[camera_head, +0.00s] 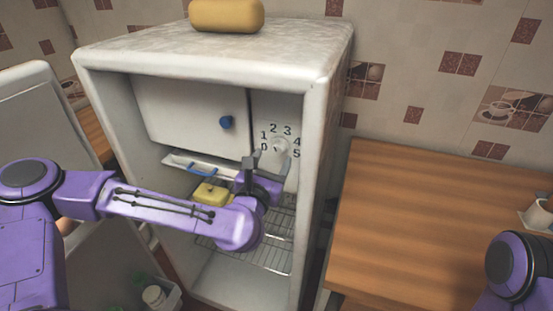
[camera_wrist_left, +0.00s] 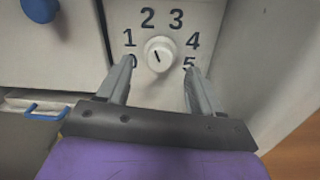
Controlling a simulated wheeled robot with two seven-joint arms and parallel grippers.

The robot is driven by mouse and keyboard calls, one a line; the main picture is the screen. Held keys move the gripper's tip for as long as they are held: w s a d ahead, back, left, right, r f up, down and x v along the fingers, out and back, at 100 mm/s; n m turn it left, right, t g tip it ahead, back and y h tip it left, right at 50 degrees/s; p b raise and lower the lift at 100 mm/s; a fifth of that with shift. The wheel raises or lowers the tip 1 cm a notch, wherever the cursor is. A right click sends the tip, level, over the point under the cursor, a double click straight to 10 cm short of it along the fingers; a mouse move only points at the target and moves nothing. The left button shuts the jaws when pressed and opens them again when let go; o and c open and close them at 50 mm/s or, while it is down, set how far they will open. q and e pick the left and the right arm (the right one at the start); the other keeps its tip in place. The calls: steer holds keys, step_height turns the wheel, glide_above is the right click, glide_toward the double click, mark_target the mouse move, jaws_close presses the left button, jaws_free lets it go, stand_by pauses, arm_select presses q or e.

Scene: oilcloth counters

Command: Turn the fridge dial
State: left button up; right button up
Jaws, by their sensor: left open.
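The fridge (camera_head: 325,75) stands open, its door swung to the left. The fridge dial (camera_head: 279,146) is a round white knob on the inner right panel, with numbers 0 to 5 around it. In the left wrist view the dial (camera_wrist_left: 159,54) has a dark pointer mark slanting up and left, between 1 and 2. My left gripper (camera_head: 265,158) is inside the fridge, just below and in front of the dial. In the left wrist view its open fingers (camera_wrist_left: 157,80) stand either side of the dial, with nothing between them. My right gripper is not in view.
A freezer compartment door with a blue knob (camera_head: 227,122) is left of the dial. A wooden counter (camera_head: 440,220) lies right of the fridge. A yellow loaf-like object (camera_head: 226,15) is on top.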

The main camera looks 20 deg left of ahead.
mark_target(276, 151)
arm_select(q)
steer(key=shift+w, duration=1.95)
steer(key=c, duration=1.1)
steer(key=shift+o, duration=0.2)
steer(key=m+b, duration=0.2)
steer(key=m, duration=0.1)
steer(key=shift+m, duration=0.4)
steer(key=m+b, duration=0.1)
steer(key=m, duration=0.4)
